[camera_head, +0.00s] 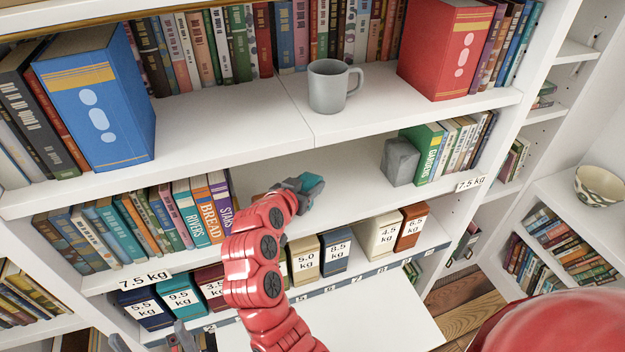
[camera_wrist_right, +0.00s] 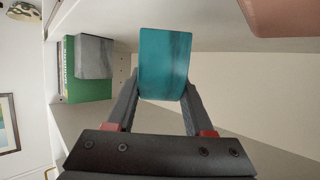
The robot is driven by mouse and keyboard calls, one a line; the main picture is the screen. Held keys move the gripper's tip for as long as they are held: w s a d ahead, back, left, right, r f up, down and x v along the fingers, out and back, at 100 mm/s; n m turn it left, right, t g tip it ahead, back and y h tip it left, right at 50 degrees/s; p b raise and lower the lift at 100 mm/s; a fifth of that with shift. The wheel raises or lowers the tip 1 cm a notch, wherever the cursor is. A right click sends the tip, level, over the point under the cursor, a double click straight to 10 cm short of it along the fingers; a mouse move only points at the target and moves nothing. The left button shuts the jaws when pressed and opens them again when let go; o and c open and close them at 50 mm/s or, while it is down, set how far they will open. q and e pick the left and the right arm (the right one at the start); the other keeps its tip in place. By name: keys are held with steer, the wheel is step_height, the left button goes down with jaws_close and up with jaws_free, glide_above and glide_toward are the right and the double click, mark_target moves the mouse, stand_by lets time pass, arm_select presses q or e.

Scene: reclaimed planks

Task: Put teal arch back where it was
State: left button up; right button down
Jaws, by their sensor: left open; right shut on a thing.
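The teal arch (camera_head: 312,182) is held by my right gripper (camera_head: 298,187) over the middle shelf, in the open stretch between two rows of books. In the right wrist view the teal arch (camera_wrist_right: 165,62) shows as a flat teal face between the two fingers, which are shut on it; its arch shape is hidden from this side. I cannot tell whether it touches the shelf. My left gripper (camera_head: 182,340) shows in part at the bottom left edge of the head view, open, in front of the lower shelf.
A grey block (camera_head: 401,161) stands beside a green book (camera_head: 428,152) on the middle shelf (camera_head: 345,185). A brownish thing (camera_head: 259,197) is partly hidden behind my right arm. Weight-labelled boxes (camera_head: 305,258) line the shelf below. A grey mug (camera_head: 330,88) stands above.

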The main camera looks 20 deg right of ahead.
steer(key=shift+w+d+r, duration=0.1)
steer(key=shift+w+d, duration=0.5)
steer(key=shift+d, duration=0.1)
steer(key=shift+w+d+r+p, duration=0.1)
steer(key=shift+w+d+p, duration=0.2)
steer(key=shift+d+p, duration=0.1)
steer(key=f+p, duration=0.2)
steer(key=f, duration=0.1)
steer(key=shift+a+f, duration=0.2)
steer(key=shift+f, duration=0.2)
steer(key=shift+f+b, duration=0.1)
steer(key=shift+b, duration=0.2)
steer(key=shift+c, duration=1.4)
jaws_free()
